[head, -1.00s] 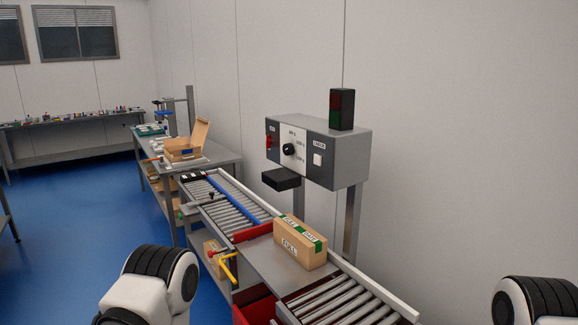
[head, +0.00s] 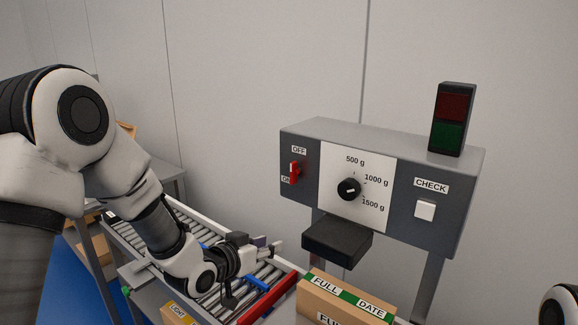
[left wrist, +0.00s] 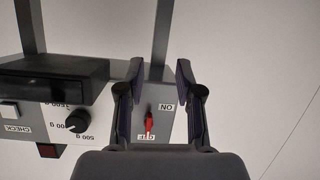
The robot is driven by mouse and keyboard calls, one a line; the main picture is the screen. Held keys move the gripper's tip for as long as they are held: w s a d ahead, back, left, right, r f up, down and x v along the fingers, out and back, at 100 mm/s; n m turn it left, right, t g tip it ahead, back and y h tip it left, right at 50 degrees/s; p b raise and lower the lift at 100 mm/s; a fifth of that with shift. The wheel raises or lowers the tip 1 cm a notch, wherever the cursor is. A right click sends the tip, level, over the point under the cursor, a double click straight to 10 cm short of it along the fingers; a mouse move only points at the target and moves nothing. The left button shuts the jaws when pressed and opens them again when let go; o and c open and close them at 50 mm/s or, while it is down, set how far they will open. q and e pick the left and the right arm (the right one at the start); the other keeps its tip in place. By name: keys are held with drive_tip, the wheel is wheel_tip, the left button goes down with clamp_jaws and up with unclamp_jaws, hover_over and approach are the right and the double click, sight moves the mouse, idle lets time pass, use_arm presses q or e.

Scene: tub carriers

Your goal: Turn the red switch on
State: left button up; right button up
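The red switch (head: 295,173) is on the left part of the grey control box's front (head: 400,195), between an OFF label above (head: 299,150) and an ON label below (head: 287,180). I cannot tell surely which way its lever is set. My left gripper (head: 276,247) is below and left of the switch, apart from it. In the left wrist view, which sees the panel upside down, the switch (left wrist: 149,124) shows between the two spread fingers of the left gripper (left wrist: 160,68). Nothing is between them in the grip. My right gripper is out of view.
A black dial (head: 349,189) and a white CHECK button (head: 425,209) are right of the switch. A black block (head: 337,240) juts out below the panel. An unlit red-green lamp (head: 453,118) stands on top. A cardboard box (head: 335,302) and roller conveyor (head: 135,240) lie below.

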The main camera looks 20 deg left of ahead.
sight(291, 164)
use_arm(q)
wheel_tip(291, 164, up, 16)
drive_tip(key=w+m+t+h, duration=0.2)
drive_tip(key=t, duration=0.1)
drive_tip(key=p+x, duration=0.2)
drive_tip(key=x, duration=0.5)
drive_tip(key=shift+w+a+r+p, duration=0.1)
drive_tip(key=shift+w+r+p, duration=0.05)
drive_tip(key=shift+p, duration=0.25)
drive_tip(key=shift+d, duration=0.25)
drive_tip(key=shift+w, duration=0.1)
clamp_jaws()
